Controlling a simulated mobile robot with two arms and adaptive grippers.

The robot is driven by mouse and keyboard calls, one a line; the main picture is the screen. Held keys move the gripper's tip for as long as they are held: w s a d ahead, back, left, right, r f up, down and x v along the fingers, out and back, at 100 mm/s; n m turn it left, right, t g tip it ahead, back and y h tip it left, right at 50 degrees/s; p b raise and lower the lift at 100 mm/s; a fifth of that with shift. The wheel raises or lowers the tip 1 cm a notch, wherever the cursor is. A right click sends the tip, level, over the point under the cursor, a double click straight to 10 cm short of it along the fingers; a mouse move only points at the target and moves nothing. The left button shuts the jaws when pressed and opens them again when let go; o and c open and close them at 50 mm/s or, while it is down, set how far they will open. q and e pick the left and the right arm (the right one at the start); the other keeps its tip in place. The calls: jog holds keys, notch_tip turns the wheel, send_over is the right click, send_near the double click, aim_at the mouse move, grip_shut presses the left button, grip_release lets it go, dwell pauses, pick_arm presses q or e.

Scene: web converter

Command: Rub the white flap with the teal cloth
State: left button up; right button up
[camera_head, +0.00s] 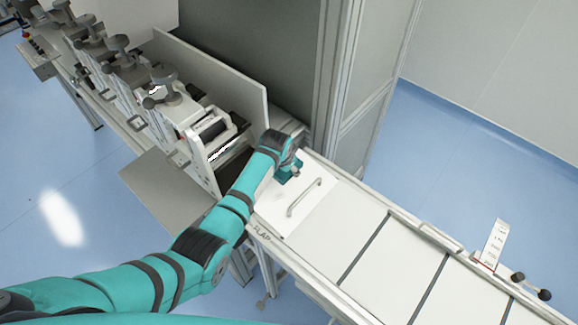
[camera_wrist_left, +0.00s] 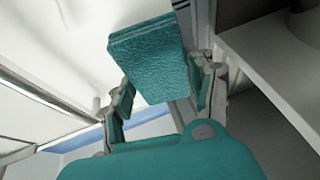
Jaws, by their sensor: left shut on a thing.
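The white flap (camera_head: 274,213) with a pale bar handle (camera_head: 304,197) is at the near-left end of the long white-topped conveyor, beside the printed word "FLAP". My left gripper (camera_head: 290,163) is over the flap's far-left part, on the machine side of the handle. It is shut on the teal cloth (camera_head: 285,175), a thick folded pad that shows clearly between the fingers in the left wrist view (camera_wrist_left: 150,62). I cannot tell whether the cloth touches the flap. My forearm and gripper hide part of the flap's left side. My right gripper is not in view.
A tall grey cabinet (camera_head: 350,90) rises behind the flap. The white conveyor top (camera_head: 395,265) extends clear to the right, with a small stand (camera_head: 492,243) beyond.

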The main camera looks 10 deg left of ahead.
pick_arm(q)
jog(key=shift+s+d+r, duration=0.1)
jog(key=shift+d+r, duration=0.05)
jog(key=shift+r, duration=0.85)
jog(key=shift+s+d+r, duration=0.1)
jog(key=shift+r, duration=0.85)
jog(key=shift+s+d+r, duration=0.1)
jog(key=shift+d+r, duration=0.05)
jog(key=shift+r, duration=0.85)
jog(key=shift+r, duration=0.1)
jog(key=shift+s+d+r, duration=0.1)
jog(key=shift+d+r, duration=0.05)
jog(key=shift+r, duration=0.55)
jog(key=shift+d+r, duration=0.1)
jog(key=shift+r, duration=0.6)
jog(key=shift+f, duration=0.1)
